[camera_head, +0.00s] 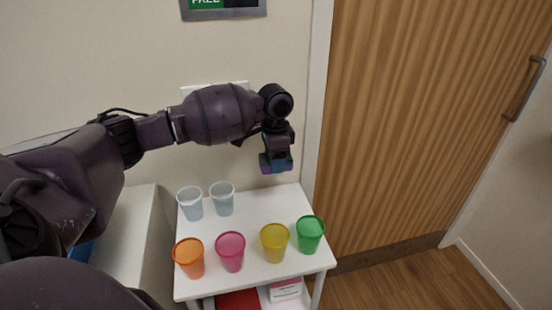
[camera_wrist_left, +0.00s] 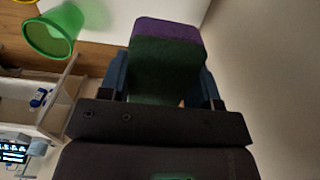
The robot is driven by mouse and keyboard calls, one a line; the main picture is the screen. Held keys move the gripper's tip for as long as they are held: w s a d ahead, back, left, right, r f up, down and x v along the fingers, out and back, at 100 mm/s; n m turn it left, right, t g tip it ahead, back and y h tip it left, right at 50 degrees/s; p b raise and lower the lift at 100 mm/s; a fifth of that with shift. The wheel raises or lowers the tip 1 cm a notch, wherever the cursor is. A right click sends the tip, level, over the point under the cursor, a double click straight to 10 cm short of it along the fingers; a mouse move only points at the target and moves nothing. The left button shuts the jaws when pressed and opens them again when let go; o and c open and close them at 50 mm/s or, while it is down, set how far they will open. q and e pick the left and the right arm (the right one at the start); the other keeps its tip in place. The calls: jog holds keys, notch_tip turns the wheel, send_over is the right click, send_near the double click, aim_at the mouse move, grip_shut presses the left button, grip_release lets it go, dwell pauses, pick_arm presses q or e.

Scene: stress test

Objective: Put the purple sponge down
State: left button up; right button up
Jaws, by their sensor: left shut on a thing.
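The purple sponge (camera_wrist_left: 166,29) has a dark green side and sits between the blue fingers of my left gripper (camera_wrist_left: 163,82) in the left wrist view. In the head view my left gripper (camera_head: 276,156) is shut on it, held in the air above the back right of the small white table (camera_head: 262,232). The sponge is small and partly hidden by the fingers there. My right gripper is not in view.
Two clear cups (camera_head: 190,204) (camera_head: 222,199) stand at the table's back left. Orange (camera_head: 189,259), pink (camera_head: 231,252), yellow (camera_head: 275,243) and green (camera_head: 310,235) cups line the front. The back right is bare. A wooden door (camera_head: 410,120) stands to the right.

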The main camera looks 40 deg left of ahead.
aim_at(275, 206)
pick_arm(q)
notch_tip(275, 206, down, 14)
jog(key=shift+r+b, duration=0.1)
jog(key=shift+b, duration=0.95)
jog(key=shift+f, duration=0.65)
jog(key=o, duration=0.8)
jog(key=shift+o, duration=0.2)
